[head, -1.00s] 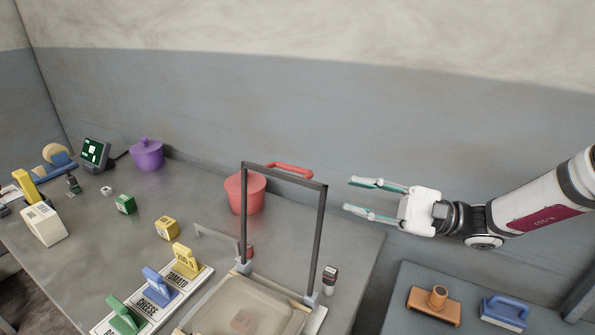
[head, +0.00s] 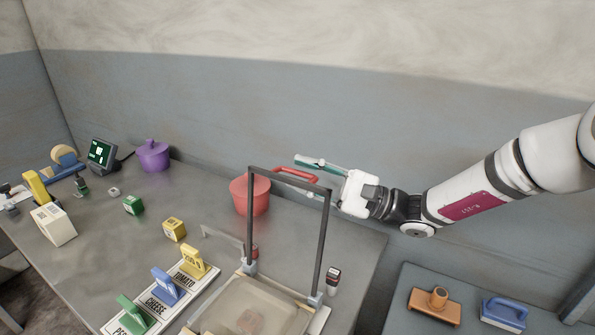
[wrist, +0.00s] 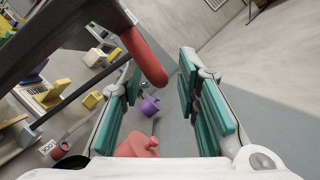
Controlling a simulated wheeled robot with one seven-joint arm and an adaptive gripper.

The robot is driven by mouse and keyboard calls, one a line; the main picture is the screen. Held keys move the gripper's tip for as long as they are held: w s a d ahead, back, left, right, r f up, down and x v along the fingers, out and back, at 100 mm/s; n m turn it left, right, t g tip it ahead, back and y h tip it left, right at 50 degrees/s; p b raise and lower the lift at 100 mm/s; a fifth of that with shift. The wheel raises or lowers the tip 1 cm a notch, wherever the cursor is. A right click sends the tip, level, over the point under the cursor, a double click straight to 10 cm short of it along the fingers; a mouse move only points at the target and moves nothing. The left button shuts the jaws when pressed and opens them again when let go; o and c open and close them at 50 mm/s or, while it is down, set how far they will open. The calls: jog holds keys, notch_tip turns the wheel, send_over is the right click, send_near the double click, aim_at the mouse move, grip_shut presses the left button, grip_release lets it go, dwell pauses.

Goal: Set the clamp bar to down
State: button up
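The clamp bar (head: 323,235) is a dark upright frame hinged at the rear of a pale tray-like base (head: 215,315) on the bench. Its red handle (head: 293,174) sticks out from the top crosspiece. My gripper (head: 310,176) is open at the handle's height, its teal fingers reaching in from the right. In the wrist view the red handle (wrist: 144,58) shows in front of the gap between the open fingers (wrist: 160,105), nearer the left one. I cannot tell whether a finger touches it. The bar's top partly hides the lower finger in the head view.
A red pot (head: 250,195) stands behind the clamp frame, and a purple pot (head: 152,155) farther left. A lower grey surface at right holds an orange tool (head: 435,304) and a blue brush (head: 504,313).

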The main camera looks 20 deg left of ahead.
jog(key=shift+s+a+r, duration=0.1)
jog(key=shift+a+r, duration=0.05)
jog(key=shift+a, duration=0.45)
grip_shut()
jog(key=shift+s, duration=0.1)
